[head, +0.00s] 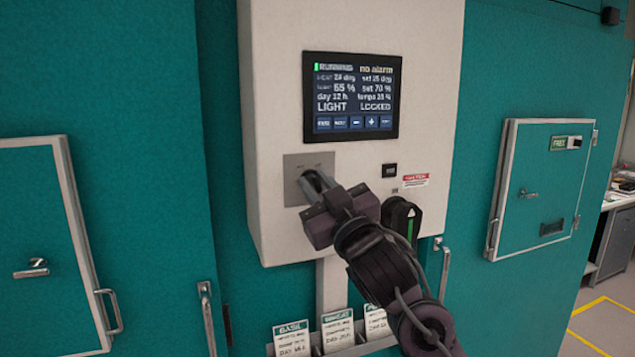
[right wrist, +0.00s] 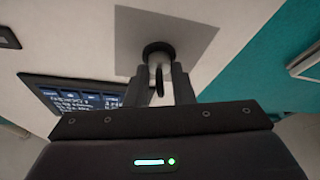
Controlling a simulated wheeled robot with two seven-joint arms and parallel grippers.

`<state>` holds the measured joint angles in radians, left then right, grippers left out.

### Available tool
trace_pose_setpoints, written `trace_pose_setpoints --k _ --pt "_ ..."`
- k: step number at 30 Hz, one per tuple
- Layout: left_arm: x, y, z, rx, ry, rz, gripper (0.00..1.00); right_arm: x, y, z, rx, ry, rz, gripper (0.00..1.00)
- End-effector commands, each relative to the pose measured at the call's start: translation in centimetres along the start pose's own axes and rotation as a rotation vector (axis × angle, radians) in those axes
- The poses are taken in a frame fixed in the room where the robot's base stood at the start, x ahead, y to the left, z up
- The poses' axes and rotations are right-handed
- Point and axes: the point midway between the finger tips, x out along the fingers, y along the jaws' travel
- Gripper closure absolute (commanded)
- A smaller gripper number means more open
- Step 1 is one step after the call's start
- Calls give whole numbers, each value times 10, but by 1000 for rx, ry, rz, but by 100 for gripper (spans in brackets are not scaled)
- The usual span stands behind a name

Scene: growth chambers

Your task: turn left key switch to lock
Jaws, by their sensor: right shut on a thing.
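The left key switch (right wrist: 158,55) sits on a grey square plate (head: 293,164) at the lower left of the white control box. In the right wrist view it is a dark round collar with a thin key (right wrist: 159,82) standing out of it. My right gripper (head: 314,184) is shut on the key, with one finger on each side; it also shows in the right wrist view (right wrist: 165,85). In the head view the fingers mostly hide the key. The screen (head: 351,96) reads RUNNING, no alarm, LIGHT and LOCKED. My left gripper is not in view.
A black rotary handle (head: 403,220) with a green mark is just right of my gripper. A small black switch (head: 389,170) and a red-headed label (head: 416,181) are above it. Card holders (head: 338,331) hang below the box. Teal chamber doors with handles (head: 110,312) flank it.

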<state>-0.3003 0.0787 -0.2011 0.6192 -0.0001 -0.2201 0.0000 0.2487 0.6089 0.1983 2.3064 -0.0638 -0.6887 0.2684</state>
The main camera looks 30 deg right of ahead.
Motion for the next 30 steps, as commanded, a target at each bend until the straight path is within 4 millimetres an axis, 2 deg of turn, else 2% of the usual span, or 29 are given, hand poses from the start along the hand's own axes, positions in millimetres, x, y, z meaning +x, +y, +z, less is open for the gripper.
trace_pose_setpoints --k 12,28,29,30 --pt "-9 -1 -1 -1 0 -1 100 0 0 2 -172 -5 -72 100" --pt "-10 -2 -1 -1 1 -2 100 0 -1 2 -194 -3 -82 100" --pt "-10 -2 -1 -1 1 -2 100 0 -1 2 -194 -3 -82 77" --pt "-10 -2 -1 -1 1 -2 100 0 -1 1 -194 -3 -82 72"
